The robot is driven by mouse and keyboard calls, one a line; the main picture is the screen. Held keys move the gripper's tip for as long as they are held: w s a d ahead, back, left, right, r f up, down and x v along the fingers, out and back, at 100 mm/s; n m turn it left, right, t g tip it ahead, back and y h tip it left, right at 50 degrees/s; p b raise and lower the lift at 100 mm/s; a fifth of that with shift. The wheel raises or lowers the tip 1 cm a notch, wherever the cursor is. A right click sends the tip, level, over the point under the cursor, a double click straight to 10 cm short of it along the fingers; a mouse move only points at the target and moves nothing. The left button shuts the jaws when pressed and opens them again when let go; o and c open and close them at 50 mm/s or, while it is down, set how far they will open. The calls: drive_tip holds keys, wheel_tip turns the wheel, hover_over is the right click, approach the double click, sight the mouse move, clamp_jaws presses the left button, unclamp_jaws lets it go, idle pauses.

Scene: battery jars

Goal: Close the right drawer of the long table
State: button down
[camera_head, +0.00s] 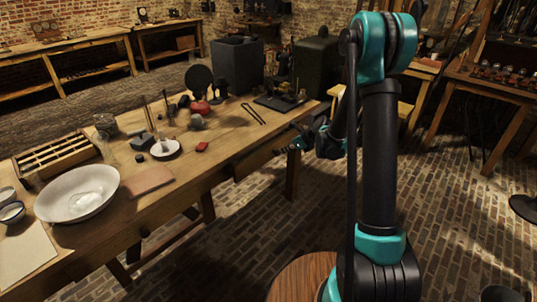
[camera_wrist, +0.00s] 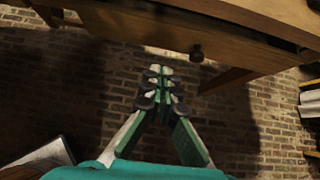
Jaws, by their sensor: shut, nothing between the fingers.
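The long wooden table (camera_head: 232,146) runs from the lower left to the middle of the head view. Its right drawer (camera_head: 253,164) shows under the front edge, near the right end. In the wrist view the drawer front (camera_wrist: 145,27) crosses the top, with a dark round knob (camera_wrist: 197,53) on it. I cannot tell how far the drawer stands out. My gripper (camera_head: 289,148) is beside the table's right end, near the drawer. In the wrist view my gripper (camera_wrist: 160,69) is shut and empty, its tips below and left of the knob; contact with the drawer cannot be judged.
The tabletop holds a white basin (camera_head: 77,194), a divided wooden tray (camera_head: 55,157), a dark grey box (camera_head: 237,65) and several small tools. A table leg (camera_wrist: 226,80) stands right of my fingers. The brick floor (camera_head: 255,230) in front of the table is largely clear.

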sight(262, 151)
drive_tip(key=x, duration=0.4)
drive_tip(key=a+r+x, duration=0.1)
drive_tip(key=x, duration=0.7)
drive_tip(key=shift+w+a+r, duration=0.15)
drive_tip(key=shift+w+r, duration=0.1)
drive_tip(key=shift+w, duration=0.15)
drive_tip(key=shift+w+a, duration=0.35)
drive_tip(key=shift+a, duration=0.05)
drive_tip(key=shift+w+a, duration=0.8)
drive_tip(key=shift+a, duration=0.25)
drive_tip(key=shift+d, duration=0.15)
